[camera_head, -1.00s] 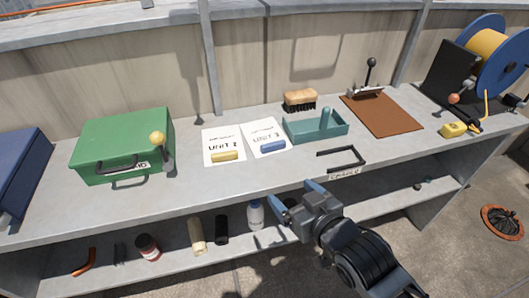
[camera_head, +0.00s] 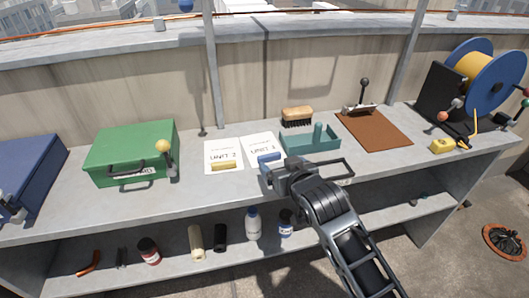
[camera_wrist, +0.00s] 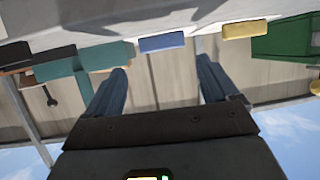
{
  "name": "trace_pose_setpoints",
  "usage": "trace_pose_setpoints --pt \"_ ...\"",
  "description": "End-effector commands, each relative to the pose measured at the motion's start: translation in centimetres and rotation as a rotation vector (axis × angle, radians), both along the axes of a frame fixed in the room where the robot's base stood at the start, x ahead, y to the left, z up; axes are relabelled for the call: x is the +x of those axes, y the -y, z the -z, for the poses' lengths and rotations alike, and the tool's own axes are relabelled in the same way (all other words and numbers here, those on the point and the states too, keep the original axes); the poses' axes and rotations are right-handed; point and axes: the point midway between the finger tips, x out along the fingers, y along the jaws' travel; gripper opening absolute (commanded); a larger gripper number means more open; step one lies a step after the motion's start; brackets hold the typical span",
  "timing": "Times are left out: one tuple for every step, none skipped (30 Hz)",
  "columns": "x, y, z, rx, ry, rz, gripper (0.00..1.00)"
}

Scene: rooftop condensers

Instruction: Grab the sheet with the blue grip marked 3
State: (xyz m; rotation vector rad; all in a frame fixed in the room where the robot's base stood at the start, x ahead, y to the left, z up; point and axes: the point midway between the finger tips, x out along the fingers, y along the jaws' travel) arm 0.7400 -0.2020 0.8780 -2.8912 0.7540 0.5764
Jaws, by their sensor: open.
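The sheet with the blue grip (camera_head: 260,143) is white and lies flat on the bench; its printed "UNIT" number is too small to read surely. Its blue grip (camera_head: 269,157) lies on the near edge, close to my gripper (camera_head: 268,168), which partly covers that area in the head view. In the wrist view the blue grip (camera_wrist: 162,43) lies ahead of and between my two open fingers (camera_wrist: 161,72), apart from them. A second white sheet (camera_head: 222,149) with a yellow grip (camera_head: 224,166) lies to the left; its yellow grip also shows in the wrist view (camera_wrist: 244,29).
A brush (camera_head: 297,116) and brown clipboard (camera_head: 378,132) lie behind and right. A green case (camera_head: 130,150) stands left.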

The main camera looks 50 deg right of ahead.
Motion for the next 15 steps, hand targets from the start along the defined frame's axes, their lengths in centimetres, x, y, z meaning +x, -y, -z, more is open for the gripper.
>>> trace_pose_setpoints --pt "0.5 0.3 0.2 0.0 0.001 0.0 0.87" --pt "0.8 0.4 0.3 0.0 0.001 0.0 0.87" --pt "1.1 0.6 0.5 0.0 0.001 0.0 0.87" --pt "1.3 0.7 0.5 0.0 0.001 0.0 0.87" --pt "1.5 0.8 0.6 0.0 0.001 0.0 0.87" --pt "1.8 0.9 0.9 0.0 0.0 0.0 0.87" --pt "2.1 1.1 1.0 0.0 0.0 0.0 0.87" --pt "2.4 1.2 1.1 0.0 0.0 0.0 0.87" --pt "2.9 1.4 1.3 0.0 0.001 0.0 0.87" --pt "3.3 1.6 1.6 0.0 0.0 0.0 0.87" --pt "3.7 1.7 1.7 0.0 0.0 0.0 0.87" --pt "4.2 1.9 2.0 0.0 0.0 0.0 0.87" --pt "4.5 2.1 2.2 0.0 0.001 0.0 0.87" --pt "4.8 2.2 2.4 0.0 0.001 0.0 0.87" --pt "5.1 2.4 2.5 0.0 0.001 -0.001 0.87"
